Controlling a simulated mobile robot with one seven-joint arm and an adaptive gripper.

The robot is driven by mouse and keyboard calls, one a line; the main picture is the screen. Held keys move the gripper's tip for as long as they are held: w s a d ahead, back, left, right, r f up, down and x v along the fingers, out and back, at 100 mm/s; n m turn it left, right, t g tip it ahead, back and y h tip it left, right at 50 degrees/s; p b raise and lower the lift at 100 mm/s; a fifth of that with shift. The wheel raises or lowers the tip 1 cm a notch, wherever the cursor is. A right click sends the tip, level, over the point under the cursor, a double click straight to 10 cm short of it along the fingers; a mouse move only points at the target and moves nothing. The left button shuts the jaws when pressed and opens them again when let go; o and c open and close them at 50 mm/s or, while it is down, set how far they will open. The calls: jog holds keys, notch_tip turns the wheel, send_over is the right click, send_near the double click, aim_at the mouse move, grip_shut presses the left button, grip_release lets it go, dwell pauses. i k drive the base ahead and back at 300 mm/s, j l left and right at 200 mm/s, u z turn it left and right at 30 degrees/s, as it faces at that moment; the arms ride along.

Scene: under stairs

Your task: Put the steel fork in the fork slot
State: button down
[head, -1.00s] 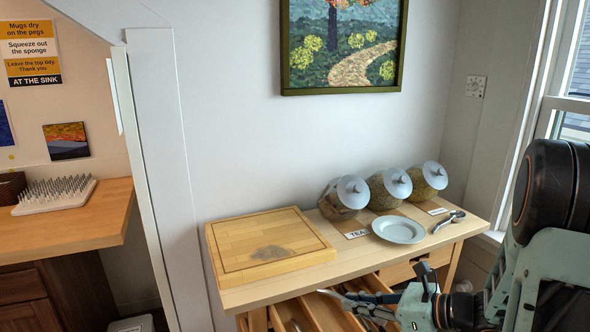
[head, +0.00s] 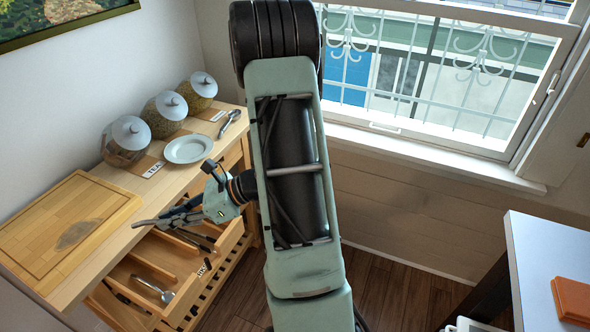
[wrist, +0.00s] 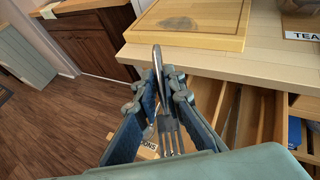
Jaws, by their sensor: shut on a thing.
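My gripper (head: 172,214) is shut on the steel fork (wrist: 158,62). In the wrist view the fork stands between the fingertips (wrist: 160,88), its handle pointing away and its tines (wrist: 172,140) toward the camera. The gripper is above the open drawer (head: 128,268), near the tabletop's front edge. The drawer has wooden dividers making several long compartments. Another steel utensil (head: 153,289) lies in one compartment, and darker utensils lie under the gripper. A label ending in "ONS" shows beside the tines in the wrist view. I cannot tell which compartment is the fork slot.
On the table are a cutting board (head: 60,225) with a grey patch, several lidded glass jars (head: 165,112), a plate (head: 188,149) and a metal utensil (head: 230,123). A window is at the back right. A white-topped table (head: 555,260) stands at right. Floor between is clear.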

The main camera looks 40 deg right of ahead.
aim_at(176, 262)
jog(key=j+z, duration=0.15)
jog(key=z, duration=5.1)
jog(key=i, duration=0.5)
